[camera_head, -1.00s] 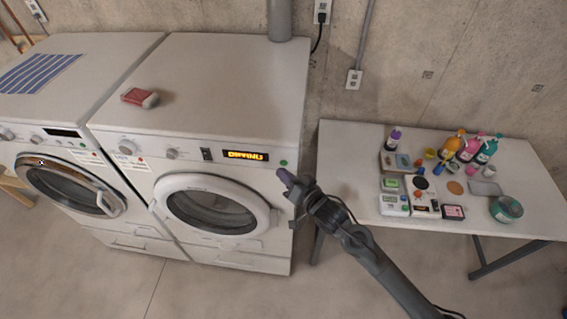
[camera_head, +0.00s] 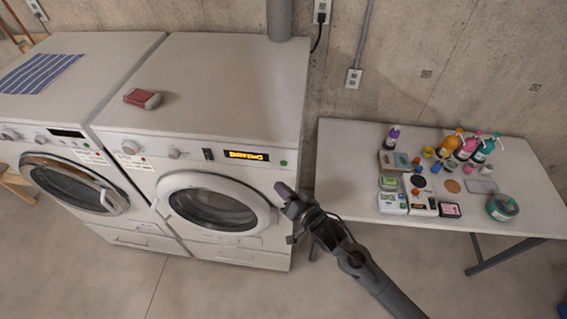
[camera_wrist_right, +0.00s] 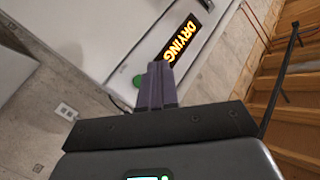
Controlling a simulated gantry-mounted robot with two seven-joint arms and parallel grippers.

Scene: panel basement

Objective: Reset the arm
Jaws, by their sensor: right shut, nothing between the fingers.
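My right gripper (camera_head: 284,191) is in front of the right end of the dryer (camera_head: 217,205), just below its green button (camera_head: 283,163). In the right wrist view its fingers (camera_wrist_right: 158,88) are pressed together with nothing between them. The green button (camera_wrist_right: 139,81) shows just left of the fingertips there. The dryer's display (camera_head: 246,156) is lit and reads "DRYING"; it also shows in the right wrist view (camera_wrist_right: 183,40). The dryer's round door is shut. My left gripper is not in view.
A second front-loading machine (camera_head: 75,185) stands left of the dryer. A red and white box (camera_head: 142,98) lies on the dryer top. Floor in front is clear.

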